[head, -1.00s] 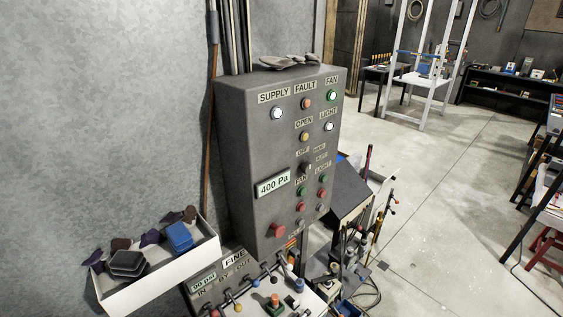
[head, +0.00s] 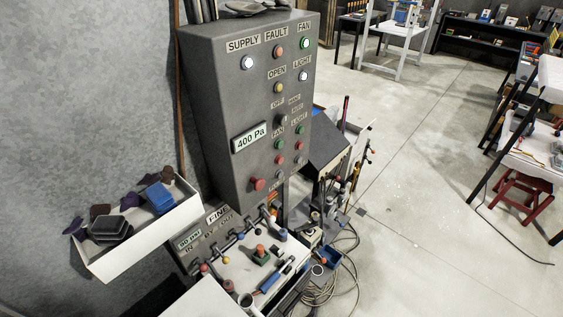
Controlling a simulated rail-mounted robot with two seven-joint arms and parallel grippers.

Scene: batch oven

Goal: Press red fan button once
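The grey control panel (head: 222,100) stands upright against the wall at the centre of the head view. Under its lower FAN label (head: 277,131), a green button (head: 279,145) sits above the red fan button (head: 278,160). A similar green-over-red pair stands to the right, under the LIGHT label (head: 299,118). The upper FAN lamp (head: 304,43) looks bright with a green rim. Nothing visibly touches the red fan button. Neither of my grippers shows in the head view.
A larger red knob (head: 258,184) sits low on the panel, below the 400 Pa display (head: 249,137). A white open box (head: 150,238) with dark and blue blocks is at left. Valves and a blue-handled tool (head: 277,275) lie below.

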